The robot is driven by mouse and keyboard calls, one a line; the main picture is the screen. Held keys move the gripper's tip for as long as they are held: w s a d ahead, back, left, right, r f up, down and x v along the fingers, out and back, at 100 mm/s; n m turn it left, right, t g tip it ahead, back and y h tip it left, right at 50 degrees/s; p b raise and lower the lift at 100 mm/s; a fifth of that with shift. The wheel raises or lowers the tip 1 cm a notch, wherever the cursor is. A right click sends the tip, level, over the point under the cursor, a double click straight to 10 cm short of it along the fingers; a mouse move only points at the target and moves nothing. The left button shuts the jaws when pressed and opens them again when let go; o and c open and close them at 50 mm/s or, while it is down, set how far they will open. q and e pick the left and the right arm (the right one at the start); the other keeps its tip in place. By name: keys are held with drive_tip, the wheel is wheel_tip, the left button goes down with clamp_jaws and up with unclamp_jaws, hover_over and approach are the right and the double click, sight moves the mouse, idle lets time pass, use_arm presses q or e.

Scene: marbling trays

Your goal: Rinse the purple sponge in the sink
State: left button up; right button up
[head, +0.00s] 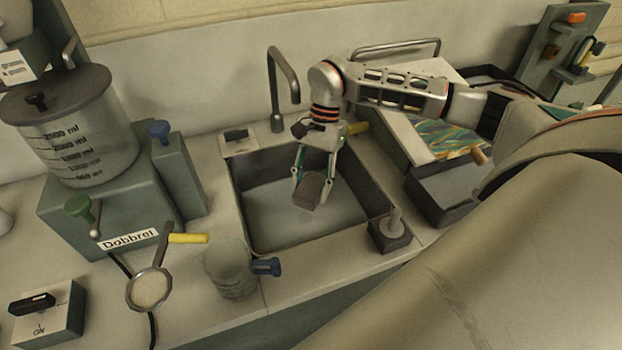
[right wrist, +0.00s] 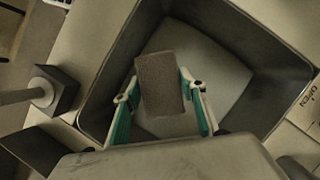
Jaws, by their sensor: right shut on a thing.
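My right gripper (head: 309,193) is shut on the sponge (head: 307,187), a block that looks dull grey-brown with a faint mauve tint. The gripper points down and holds the sponge inside the outline of the dark-walled sink (head: 272,222). In the right wrist view the sponge (right wrist: 160,82) sits between the two fingers, over the pale sink floor (right wrist: 215,75). I cannot tell whether the sponge touches the bottom or any water. The tap (head: 283,82) curves over the back of the sink, left of my right gripper. My left gripper is out of view.
Left of the sink stand a large measuring vessel (head: 85,145) on a grey stand, a yellow-handled strainer (head: 149,288) and a clear jug (head: 229,272). A small block with a knob (head: 391,236) is at the sink's front right corner. A dark tray (head: 440,195) lies to the right.

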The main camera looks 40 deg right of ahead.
drive_tip(key=shift+f, duration=0.8)
drive_tip(key=shift+f+b, duration=0.4)
drive_tip(key=shift+b, duration=0.1)
drive_tip(key=shift+f+b, duration=4)
drive_tip(key=shift+f, duration=3)
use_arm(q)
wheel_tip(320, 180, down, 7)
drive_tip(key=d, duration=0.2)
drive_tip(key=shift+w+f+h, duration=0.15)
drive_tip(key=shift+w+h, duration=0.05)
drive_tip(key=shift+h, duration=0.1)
use_arm(e)
drive_tip(key=shift+f, duration=0.4)
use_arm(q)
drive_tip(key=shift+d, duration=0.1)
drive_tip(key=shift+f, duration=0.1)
use_arm(e)
drive_tip(key=shift+o, duration=0.4)
drive_tip(key=shift+w, duration=0.1)
drive_tip(key=shift+c, duration=0.2)
